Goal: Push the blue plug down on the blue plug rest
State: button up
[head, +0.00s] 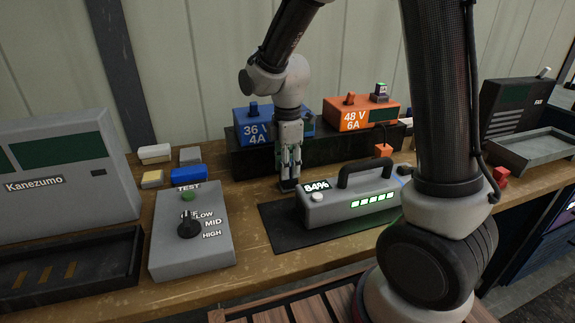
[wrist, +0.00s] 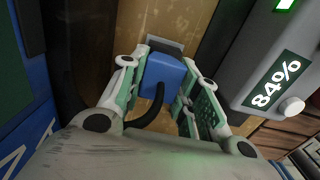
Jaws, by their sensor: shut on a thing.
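My gripper (wrist: 172,62) is shut on the blue plug (wrist: 160,73), which sits between its two green-and-white fingers in the wrist view. A black cable curves from the plug towards my gripper's palm. A grey edge (wrist: 172,44) shows just beyond the plug, apparently the blue plug rest; whether the plug is fully seated in it cannot be told. In the head view my gripper (head: 289,180) points down at the table, in front of the blue 36 V charger (head: 253,130). There the fingers mostly hide the plug, and a dark piece shows at their tips.
The grey battery (head: 345,203) reading 84% lies on a black mat (head: 280,227), close right of my gripper. An orange 48 V charger (head: 352,118) stands behind. A grey tester (head: 192,230) and a blue block (head: 189,175) are to the left. Bare wood lies between.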

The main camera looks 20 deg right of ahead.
jog(key=shift+f, duration=0.15)
jog(key=o, duration=1.2)
jog(key=shift+o, duration=0.2)
notch_tip(320, 180, up, 18)
dwell(0.5)
dwell(0.3)
